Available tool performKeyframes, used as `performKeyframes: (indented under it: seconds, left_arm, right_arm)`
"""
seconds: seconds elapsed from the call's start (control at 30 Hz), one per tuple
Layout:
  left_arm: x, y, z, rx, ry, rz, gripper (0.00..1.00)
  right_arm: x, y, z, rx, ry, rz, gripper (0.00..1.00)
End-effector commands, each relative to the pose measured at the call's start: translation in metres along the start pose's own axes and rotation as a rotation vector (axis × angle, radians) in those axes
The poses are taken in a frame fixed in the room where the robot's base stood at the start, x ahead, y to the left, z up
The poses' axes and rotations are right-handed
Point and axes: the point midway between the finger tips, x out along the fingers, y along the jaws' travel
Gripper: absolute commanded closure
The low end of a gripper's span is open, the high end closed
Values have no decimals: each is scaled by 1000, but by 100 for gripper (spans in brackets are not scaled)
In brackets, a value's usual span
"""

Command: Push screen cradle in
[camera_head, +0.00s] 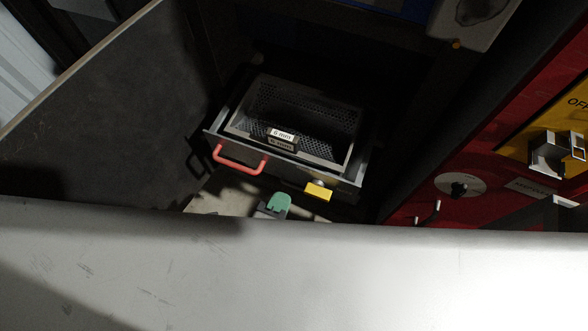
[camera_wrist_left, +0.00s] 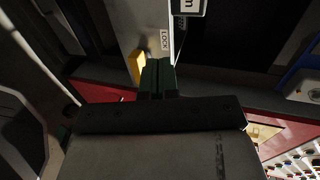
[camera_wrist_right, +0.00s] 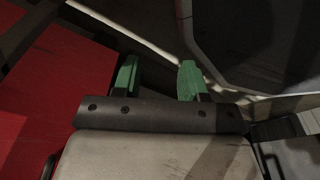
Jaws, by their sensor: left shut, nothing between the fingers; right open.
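The screen cradle (camera_head: 215,138) is a grey drawer-like frame in a dark bay, with its front toward me. A perforated mesh screen (camera_head: 305,108) with a "6 mm" label sits in it. A red handle (camera_head: 240,162) is at the left of its front, a yellow latch (camera_head: 319,192) at the right. My left gripper (camera_head: 278,203) is shut and empty just in front of the cradle. In the left wrist view its fingers (camera_wrist_left: 159,76) are close to the yellow latch (camera_wrist_left: 136,66) and the LOCK label; contact cannot be told. My right gripper (camera_wrist_right: 160,76) is open and empty, away from the cradle.
A dark door panel (camera_head: 95,125) stands open left of the bay. On the right is a red machine face (camera_head: 420,205) with a round dial (camera_head: 460,187) and a yellow OFF switch plate (camera_head: 570,120). A pale surface covers the bottom of the head view.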

Motion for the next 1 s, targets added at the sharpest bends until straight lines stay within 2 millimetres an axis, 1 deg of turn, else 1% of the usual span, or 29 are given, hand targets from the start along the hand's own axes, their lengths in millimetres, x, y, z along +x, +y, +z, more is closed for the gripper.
performKeyframes:
  seconds: [0.03,0.2,0.3,0.4,0.6,1.0]
  left_arm:
    - [11,-2,0,1,0,-4,100]
    - [45,-2,0,0,-1,-2,100]
    - [58,-8,0,0,0,-2,100]
    - [68,-10,0,-2,0,0,100]
    - [77,-11,0,-2,0,2,100]
    - [79,-12,0,-2,0,2,100]
  right_arm:
    - [0,0,2,0,-1,0,57]
    - [4,0,9,-1,-5,-1,57]
    - [7,-1,18,-3,-12,-1,57]
    - [9,-1,22,-3,-14,-2,57]
    - [10,-1,26,-4,-13,-2,57]
    - [10,-1,26,-4,-12,-1,57]
